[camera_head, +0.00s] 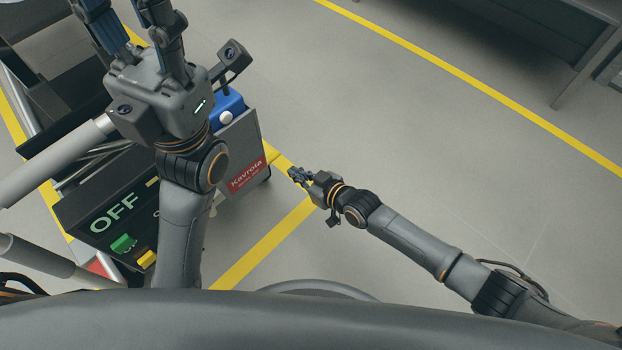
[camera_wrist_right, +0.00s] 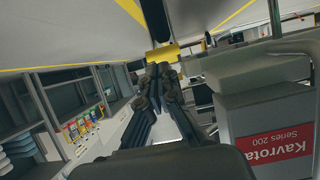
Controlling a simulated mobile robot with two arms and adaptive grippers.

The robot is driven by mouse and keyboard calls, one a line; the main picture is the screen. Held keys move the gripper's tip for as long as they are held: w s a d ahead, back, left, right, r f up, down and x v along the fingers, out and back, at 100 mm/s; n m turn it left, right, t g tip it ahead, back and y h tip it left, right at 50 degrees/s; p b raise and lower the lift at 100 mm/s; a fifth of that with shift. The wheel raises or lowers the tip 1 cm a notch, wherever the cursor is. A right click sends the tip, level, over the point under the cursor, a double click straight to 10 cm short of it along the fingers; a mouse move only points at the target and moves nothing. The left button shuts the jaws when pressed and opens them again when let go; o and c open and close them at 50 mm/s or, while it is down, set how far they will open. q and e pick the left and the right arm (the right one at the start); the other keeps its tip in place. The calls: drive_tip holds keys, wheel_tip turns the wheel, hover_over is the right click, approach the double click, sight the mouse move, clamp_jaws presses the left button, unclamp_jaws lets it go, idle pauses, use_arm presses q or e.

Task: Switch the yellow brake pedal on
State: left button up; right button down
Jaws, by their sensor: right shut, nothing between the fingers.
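The yellow pedal (camera_head: 147,259) is low on the dark panel of the cart at the left of the head view, beside a green pedal (camera_head: 123,243) and below the word OFF. My left forearm passes just right of it and hides part of the panel. My left gripper (camera_head: 128,8) is beyond the panel at the top edge, its fingers spread apart and the tips cut off. My right gripper (camera_head: 296,174) is shut and empty, right of the cart and well away from the pedal. Its fingers also show in the right wrist view (camera_wrist_right: 158,72).
A grey Kavrota plate (camera_head: 245,160) forms the cart's right side; it also shows in the right wrist view (camera_wrist_right: 270,130). A blue part (camera_head: 228,106) sits above it. A dark bench (camera_head: 560,40) stands at the upper right. Open floor with yellow lines lies between.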

drive_tip(key=shift+s+d+f+p, duration=0.25)
drive_tip(key=shift+s+d, duration=0.5)
drive_tip(key=shift+d, duration=0.15)
drive_tip(key=shift+s+d+f+p, duration=0.25)
drive_tip(key=shift+s+d, duration=0.45)
drive_tip(key=shift+d, duration=0.2)
